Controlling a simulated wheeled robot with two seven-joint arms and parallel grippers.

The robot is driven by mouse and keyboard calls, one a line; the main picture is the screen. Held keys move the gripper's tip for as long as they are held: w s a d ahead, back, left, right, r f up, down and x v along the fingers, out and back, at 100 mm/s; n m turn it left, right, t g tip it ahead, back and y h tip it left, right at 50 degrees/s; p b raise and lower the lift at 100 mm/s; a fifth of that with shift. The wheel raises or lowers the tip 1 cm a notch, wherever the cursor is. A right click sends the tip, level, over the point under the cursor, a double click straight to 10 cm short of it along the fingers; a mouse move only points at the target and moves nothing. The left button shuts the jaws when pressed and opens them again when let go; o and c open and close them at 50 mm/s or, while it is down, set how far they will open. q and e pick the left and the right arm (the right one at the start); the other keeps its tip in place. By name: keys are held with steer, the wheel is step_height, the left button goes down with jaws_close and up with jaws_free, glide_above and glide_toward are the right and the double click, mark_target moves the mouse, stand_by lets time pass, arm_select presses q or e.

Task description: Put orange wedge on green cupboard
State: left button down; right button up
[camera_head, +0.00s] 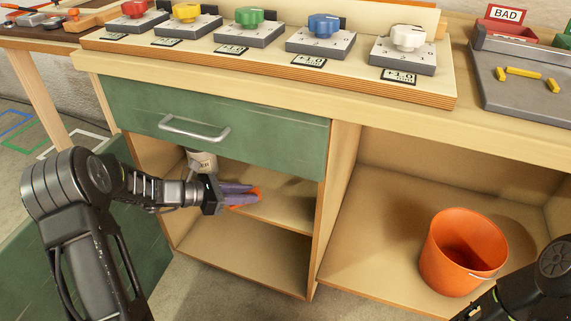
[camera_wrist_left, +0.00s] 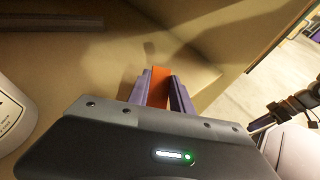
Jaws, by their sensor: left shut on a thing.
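My left gripper (camera_head: 240,194) reaches into the open cupboard below the green drawer front, just above the middle shelf (camera_head: 285,209). Its purple fingers are shut on the orange wedge (camera_head: 257,195), and only a little orange shows at the tips. In the left wrist view the orange wedge (camera_wrist_left: 159,88) stands between the two purple fingers. I cannot tell whether it touches the shelf. The green cupboard (camera_head: 215,118) has a green door (camera_head: 130,225) swung open at the left. My right gripper is not in view; only part of that arm shows at the lower right.
A white labelled container (camera_head: 202,161) stands on the shelf behind my left wrist; it also shows at the left in the wrist view (camera_wrist_left: 12,115). An orange bucket (camera_head: 462,250) stands in the open right bay. Several coloured knobs line the panel above. The shelf's right part is clear.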

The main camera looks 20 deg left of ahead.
arm_select(q)
steer(key=b, duration=0.3)
glide_toward(302, 188)
steer(key=w+d, duration=0.2)
steer(key=d, duration=0.1)
steer(key=shift+w+r, duration=0.25)
steer(key=shift+w+d+r, duration=0.15)
steer(key=shift+w+d, duration=0.1)
steer(key=shift+w, duration=0.05)
steer(key=w+d+b, duration=0.2)
steer(key=w+d, duration=0.1)
steer(key=shift+d, duration=0.3)
steer(key=shift+a+f+b, duration=0.1)
steer(key=shift+f+b, duration=0.55)
steer(key=shift+f, duration=0.25)
steer(key=shift+r, duration=0.1)
